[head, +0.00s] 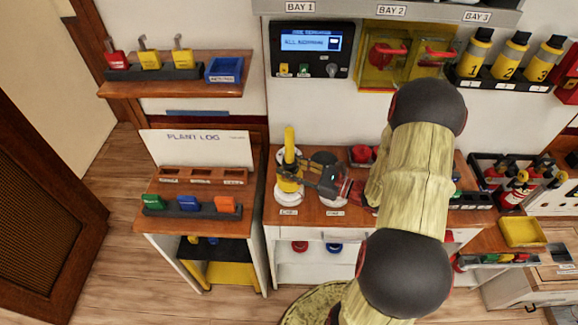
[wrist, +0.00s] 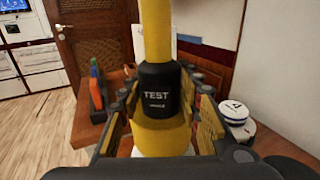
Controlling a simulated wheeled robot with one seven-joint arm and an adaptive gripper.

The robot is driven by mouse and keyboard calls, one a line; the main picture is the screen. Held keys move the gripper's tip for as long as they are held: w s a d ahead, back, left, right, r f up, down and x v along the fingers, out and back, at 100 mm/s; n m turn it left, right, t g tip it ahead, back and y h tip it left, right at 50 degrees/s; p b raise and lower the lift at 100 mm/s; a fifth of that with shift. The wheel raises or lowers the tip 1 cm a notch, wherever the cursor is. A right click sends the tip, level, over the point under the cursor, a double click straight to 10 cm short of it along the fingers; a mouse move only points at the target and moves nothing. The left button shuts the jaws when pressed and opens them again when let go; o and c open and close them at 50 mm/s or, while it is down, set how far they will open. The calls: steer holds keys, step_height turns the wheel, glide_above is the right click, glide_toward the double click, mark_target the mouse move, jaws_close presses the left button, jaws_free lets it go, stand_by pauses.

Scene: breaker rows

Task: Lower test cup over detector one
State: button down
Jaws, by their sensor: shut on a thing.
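The test cup (head: 289,184) is yellow with a tall yellow stem and a black band marked TEST; it shows large in the wrist view (wrist: 160,137). My gripper (head: 305,178) is shut around the black band, with a finger on each side (wrist: 165,110). The cup is upright above a white round detector base (head: 287,198), mostly hidden under it. I cannot tell whether they touch. The small tag in front of that base is too small to read surely. A second white round unit (wrist: 235,112) stands apart behind the cup.
Another white base (head: 333,199) sits right of the cup, partly under my gripper. Red items (head: 361,154) stand further back on the wooden counter (head: 312,218). A lower bench (head: 170,221) with colored blocks is at left. An alarm panel (head: 311,48) hangs above.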

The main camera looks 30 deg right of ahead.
steer(key=shift+f+b, duration=0.8)
steer(key=shift+f, duration=0.65)
steer(key=c, duration=1.2)
jaws_free()
steer(key=shift+c, duration=0.2)
steer(key=shift+o, duration=0.4)
steer(key=v, duration=1.2)
